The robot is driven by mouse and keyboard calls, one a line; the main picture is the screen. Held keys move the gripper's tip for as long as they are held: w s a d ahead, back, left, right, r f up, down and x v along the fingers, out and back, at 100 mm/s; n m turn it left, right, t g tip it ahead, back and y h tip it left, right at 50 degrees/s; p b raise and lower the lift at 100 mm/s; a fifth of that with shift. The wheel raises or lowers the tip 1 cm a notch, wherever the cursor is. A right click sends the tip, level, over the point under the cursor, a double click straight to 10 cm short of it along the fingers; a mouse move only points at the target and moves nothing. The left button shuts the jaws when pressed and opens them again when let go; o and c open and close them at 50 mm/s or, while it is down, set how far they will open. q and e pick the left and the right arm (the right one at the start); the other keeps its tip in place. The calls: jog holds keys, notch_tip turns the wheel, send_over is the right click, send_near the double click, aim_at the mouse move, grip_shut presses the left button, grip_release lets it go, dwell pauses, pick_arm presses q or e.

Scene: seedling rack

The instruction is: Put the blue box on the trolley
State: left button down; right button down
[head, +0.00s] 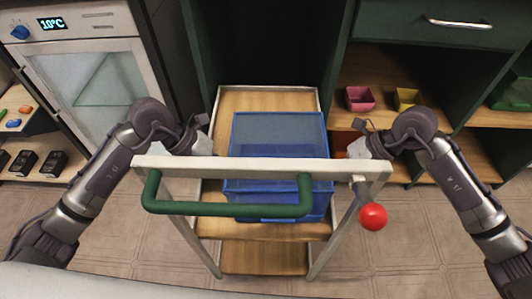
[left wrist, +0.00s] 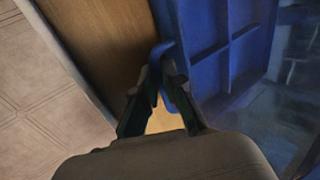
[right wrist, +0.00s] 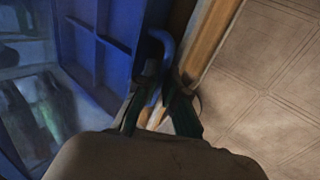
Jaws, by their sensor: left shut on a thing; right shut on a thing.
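The blue box (head: 278,130) is a see-through blue crate at the trolley, behind its front bar. The trolley (head: 225,100) has wooden shelves, pale posts and a green handle (head: 225,209), which hides part of the box. My left gripper (left wrist: 160,88) is shut on the box's left side handle (left wrist: 163,50). My right gripper (right wrist: 160,92) is shut on the right side handle (right wrist: 164,42). In both wrist views the box's ribbed side wall shows beside the jaws, over the wooden shelf. I cannot tell whether the box bottom touches the shelf.
An oven-like appliance (head: 85,75) stands on the left. A shelf unit with a pink pot (head: 360,98) and a yellow pot (head: 406,98) stands on the right.

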pick_arm(q)
jog(key=c, duration=1.7)
grip_release()
jog(key=shift+s+a+f, duration=0.1)
jog(key=shift+a+f, duration=0.05)
jog(key=shift+f, duration=0.4)
pick_arm(e)
jog(key=c, duration=1.7)
grip_release()
jog(key=shift+s+d+f, duration=0.1)
jog(key=shift+d+f, duration=0.05)
jog(key=shift+f, duration=0.35)
jog(key=shift+s+d+f, duration=0.1)
jog(key=shift+f, duration=0.35)
pick_arm(q)
jog(key=shift+o, duration=1.2)
jog(key=shift+r, duration=0.15)
pick_arm(e)
jog(key=shift+o, duration=1.2)
pick_arm(q)
jog(key=shift+o, duration=1)
pick_arm(e)
jog(key=shift+o, duration=1)
jog(key=shift+a+f, duration=0.1)
jog(key=shift+a, duration=0.15)
pick_arm(q)
jog(key=shift+d, duration=0.2)
pick_arm(e)
jog(key=shift+w+r, duration=0.1)
jog(key=shift+r, duration=0.2)
